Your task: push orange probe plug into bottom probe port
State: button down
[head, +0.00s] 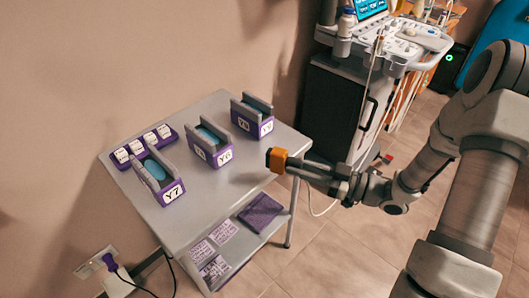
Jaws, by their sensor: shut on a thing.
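The orange probe plug (276,160) is a blocky orange piece at the end of my gripper (291,166). My gripper is shut on it and holds it near the right edge of the grey cart, left of the ultrasound machine (340,105). The plug and gripper point left in the picture, away from the machine. I cannot make out the bottom probe port in this view. The machine's dark side with its handle shows, but no port can be told apart there.
A grey cart (215,180) bears purple holders marked Y7 (168,190), Y6 (222,156) and another (262,128), plus a purple rack (140,148) of white blocks. A purple plug (110,262) sits at a wall outlet. Cables hang by the machine. Floor right of the cart is open.

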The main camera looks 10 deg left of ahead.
jog(key=shift+s+d, duration=0.1)
jog(key=shift+s+d+p, duration=0.2)
jog(key=shift+s+d, duration=0.7)
jog(key=shift+d, duration=0.25)
jog(key=shift+s+d+p, duration=0.2)
jog(key=shift+s+d, duration=0.65)
jog(key=shift+d, duration=0.3)
